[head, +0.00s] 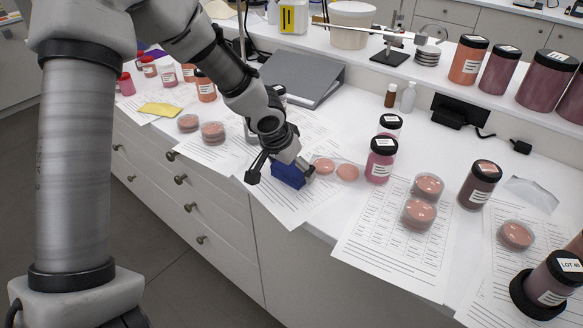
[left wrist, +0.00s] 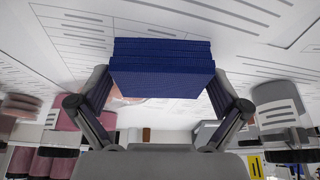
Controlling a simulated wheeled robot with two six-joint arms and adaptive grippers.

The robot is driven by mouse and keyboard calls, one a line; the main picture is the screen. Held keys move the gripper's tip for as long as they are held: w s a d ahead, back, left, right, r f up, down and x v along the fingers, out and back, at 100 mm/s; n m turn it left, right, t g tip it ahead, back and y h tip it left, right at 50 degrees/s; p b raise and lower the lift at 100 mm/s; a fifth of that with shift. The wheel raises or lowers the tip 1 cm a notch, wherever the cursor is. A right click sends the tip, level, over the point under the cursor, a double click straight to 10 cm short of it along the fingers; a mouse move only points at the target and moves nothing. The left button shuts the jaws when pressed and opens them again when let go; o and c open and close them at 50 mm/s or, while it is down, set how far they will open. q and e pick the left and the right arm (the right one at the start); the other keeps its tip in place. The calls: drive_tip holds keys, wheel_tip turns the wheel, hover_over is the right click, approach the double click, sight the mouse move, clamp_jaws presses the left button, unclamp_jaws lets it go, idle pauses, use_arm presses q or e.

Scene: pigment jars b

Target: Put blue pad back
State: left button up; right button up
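The blue pad (head: 289,175) is a dark blue block near the front of the bench, over a printed sheet. My left gripper (head: 277,166) reaches down to it from the left. In the left wrist view the blue pad (left wrist: 162,70) sits between the two fingers of my left gripper (left wrist: 160,92), which press on its two sides. I cannot tell whether the pad touches the sheet. My right gripper is not in view.
Petri dishes with pink powder (head: 335,169) lie just right of the pad. A magenta jar (head: 380,160) stands further right, with dark-lidded jars beyond. A yellow pad (head: 160,110) lies at the left. A grey sloped panel (head: 300,75) stands behind. The bench's front edge is close.

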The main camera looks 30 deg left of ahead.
use_arm(q)
drive_tip(key=shift+r, duration=0.1)
drive_tip(key=shift+s+r+p, duration=0.1)
drive_tip(key=shift+r+p, duration=0.3)
drive_tip(key=shift+r, duration=0.1)
drive_tip(key=p+v, duration=0.1)
drive_tip(key=v, duration=1)
